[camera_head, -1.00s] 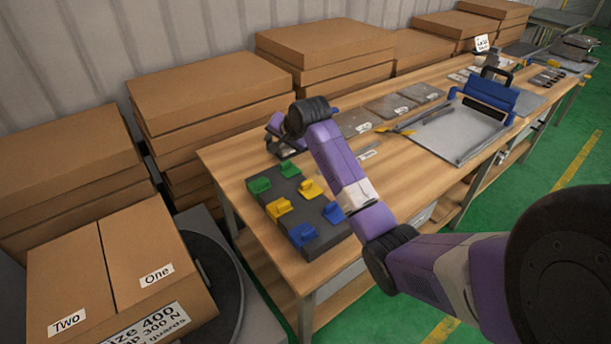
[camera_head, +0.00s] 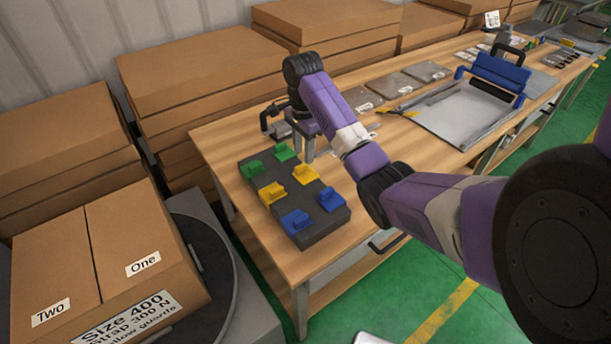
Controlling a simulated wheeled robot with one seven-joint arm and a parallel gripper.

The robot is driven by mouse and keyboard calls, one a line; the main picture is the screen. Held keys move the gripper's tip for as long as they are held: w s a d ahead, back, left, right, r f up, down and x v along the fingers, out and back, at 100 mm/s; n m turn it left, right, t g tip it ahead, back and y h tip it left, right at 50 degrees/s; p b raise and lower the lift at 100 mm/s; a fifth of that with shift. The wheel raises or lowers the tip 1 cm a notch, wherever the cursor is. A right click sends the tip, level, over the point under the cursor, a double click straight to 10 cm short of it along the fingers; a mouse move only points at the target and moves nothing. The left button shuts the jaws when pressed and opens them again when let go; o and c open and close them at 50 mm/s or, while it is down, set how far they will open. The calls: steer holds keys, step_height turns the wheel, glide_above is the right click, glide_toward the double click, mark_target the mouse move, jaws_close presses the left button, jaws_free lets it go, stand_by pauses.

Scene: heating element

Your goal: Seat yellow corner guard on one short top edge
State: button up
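Two yellow corner guards sit in the middle row of a dark holder (camera_head: 318,225) on the wooden table: a left one (camera_head: 272,193) and a right one (camera_head: 305,174). A closed cardboard box (camera_head: 105,262) labelled One, Two and Size 400 stands at the lower left; its top edges look bare in this view.
Two green guards (camera_head: 284,151) and two blue guards (camera_head: 297,221) share the holder. The box rests on a round dark turntable (camera_head: 228,262). Stacked cartons (camera_head: 205,85) line the wall. A blue-handled tool (camera_head: 497,75) and metal plates (camera_head: 395,84) lie farther along the table.

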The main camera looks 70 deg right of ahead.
mark_target(303, 165)
steer(key=shift+a+f+p, duration=0.1)
steer(key=shift+f+p, duration=0.4)
steer(key=shift+f, duration=1.95)
steer(key=shift+c, duration=0.2)
jaws_close()
